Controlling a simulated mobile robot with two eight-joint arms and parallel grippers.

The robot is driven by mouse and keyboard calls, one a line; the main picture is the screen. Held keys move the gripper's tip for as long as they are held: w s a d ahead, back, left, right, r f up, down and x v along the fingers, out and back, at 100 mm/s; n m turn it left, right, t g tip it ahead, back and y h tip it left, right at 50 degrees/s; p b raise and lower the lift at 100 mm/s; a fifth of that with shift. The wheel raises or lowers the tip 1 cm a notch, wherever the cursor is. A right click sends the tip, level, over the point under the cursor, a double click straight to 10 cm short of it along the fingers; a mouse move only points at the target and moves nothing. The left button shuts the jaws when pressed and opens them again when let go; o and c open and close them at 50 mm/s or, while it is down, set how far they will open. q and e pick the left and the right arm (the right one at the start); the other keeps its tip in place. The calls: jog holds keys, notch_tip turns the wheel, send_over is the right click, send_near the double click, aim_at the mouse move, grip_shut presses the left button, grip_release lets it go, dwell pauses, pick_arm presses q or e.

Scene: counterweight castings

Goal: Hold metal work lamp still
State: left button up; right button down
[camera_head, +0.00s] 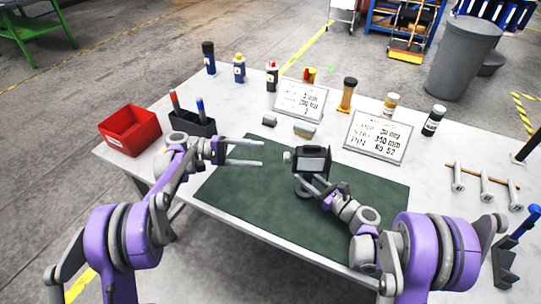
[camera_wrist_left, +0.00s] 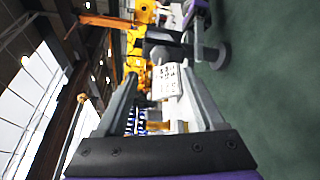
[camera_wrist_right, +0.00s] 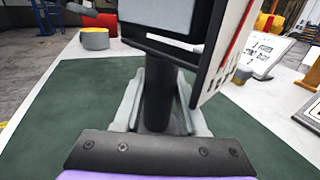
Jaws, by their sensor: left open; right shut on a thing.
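The metal work lamp (camera_head: 311,158) has a dark, boxy head with a grey face and stands on the green mat (camera_head: 240,196). My right gripper (camera_head: 312,182) is shut on the lamp's dark post (camera_wrist_right: 157,95), below the head, as the right wrist view shows. The lamp's round base shows partly in the head view. My left gripper (camera_head: 262,152) is open and empty, to the left of the lamp, its fingers pointing towards it without touching. In the left wrist view the lamp (camera_wrist_left: 190,48) lies beyond the fingertips.
A red bin (camera_head: 131,131) and a dark holder (camera_head: 192,123) with red and blue tools stand at the left. Two printed signs (camera_head: 376,138), several bottles and small blocks (camera_head: 304,129) line the back. The mat's front is clear.

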pick_arm(q)
jog(key=shift+a+r, duration=0.2)
jog(key=shift+a, duration=2.1)
pick_arm(e)
jog(key=shift+c, duration=1.9)
grip_release()
jog(key=shift+d, duration=0.1)
